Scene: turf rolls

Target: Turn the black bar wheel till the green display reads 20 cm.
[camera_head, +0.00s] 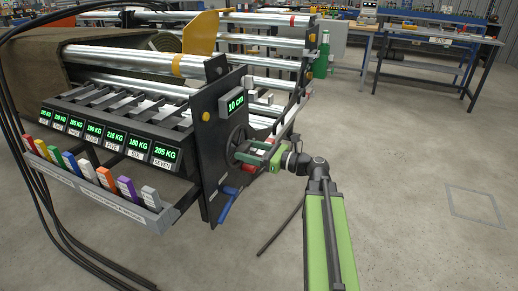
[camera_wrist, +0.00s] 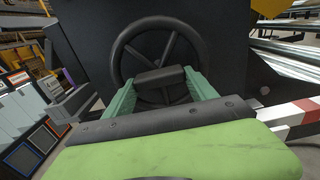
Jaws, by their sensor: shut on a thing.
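The black bar wheel (camera_head: 238,142) is on the dark end plate of the roller machine. In the wrist view the wheel (camera_wrist: 121,47) shows as a spoked black ring with a dark bar (camera_wrist: 160,76) in front of its lower middle. My gripper (camera_head: 262,152) is at the wheel, its green fingers (camera_wrist: 160,82) on either side of the bar and shut on it. The green display (camera_head: 235,103) above the wheel reads 20 cm. The wheel's right side is partly hidden by my gripper in the head view.
A row of green weight displays (camera_head: 115,136) and a rack of coloured tags (camera_head: 100,183) stand left of the end plate. A blue handle (camera_head: 228,204) hangs below. A red-and-white bar (camera_wrist: 292,111) is close right of my gripper. Open floor lies to the right.

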